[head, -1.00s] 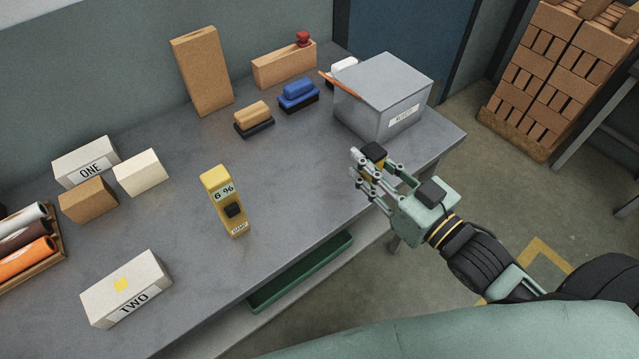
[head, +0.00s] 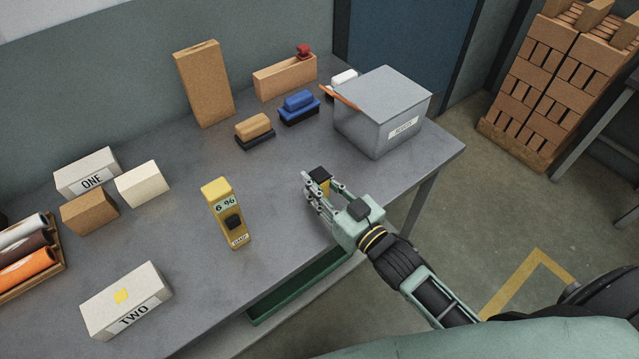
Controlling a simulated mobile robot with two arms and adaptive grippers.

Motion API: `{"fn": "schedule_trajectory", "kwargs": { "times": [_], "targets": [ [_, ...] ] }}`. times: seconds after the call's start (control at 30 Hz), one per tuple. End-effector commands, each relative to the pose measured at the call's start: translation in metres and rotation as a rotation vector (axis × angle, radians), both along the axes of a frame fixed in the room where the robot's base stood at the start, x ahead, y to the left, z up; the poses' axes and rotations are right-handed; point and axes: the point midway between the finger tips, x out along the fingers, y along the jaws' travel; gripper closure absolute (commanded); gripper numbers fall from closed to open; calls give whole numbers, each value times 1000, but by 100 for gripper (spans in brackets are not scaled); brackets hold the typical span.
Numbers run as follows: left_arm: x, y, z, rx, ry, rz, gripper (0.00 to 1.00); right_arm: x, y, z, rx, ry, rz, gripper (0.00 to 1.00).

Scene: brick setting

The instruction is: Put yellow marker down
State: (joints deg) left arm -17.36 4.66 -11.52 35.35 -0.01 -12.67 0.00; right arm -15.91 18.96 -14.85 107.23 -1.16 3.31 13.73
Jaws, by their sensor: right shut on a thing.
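My right gripper (head: 318,192) is shut on the yellow marker (head: 324,186), a small yellow piece with a dark top. The fingers hide much of it. The gripper is over the front right part of the grey table (head: 275,190), to the right of the yellow meter and in front of the grey bin. I cannot tell whether the marker touches the table top. My left gripper is not in view.
A grey lidded bin (head: 383,105) and brushes (head: 298,105) stand at the back.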

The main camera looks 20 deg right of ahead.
Motion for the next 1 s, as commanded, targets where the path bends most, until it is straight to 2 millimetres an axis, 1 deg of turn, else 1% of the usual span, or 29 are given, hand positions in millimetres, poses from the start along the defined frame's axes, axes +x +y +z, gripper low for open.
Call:
{"fn": "schedule_trajectory", "kwargs": {
  "times": [0.37,0.4,0.6,1.0],
  "targets": [
    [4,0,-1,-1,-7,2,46,0,0,-4,1,-3,0,91],
    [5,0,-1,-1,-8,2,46,0,0,-5,1,-2,0,73],
    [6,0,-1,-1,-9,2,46,0,0,-5,1,-2,0,56],
    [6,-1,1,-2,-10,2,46,-2,-1,-2,0,0,0,55]
  ]
}}
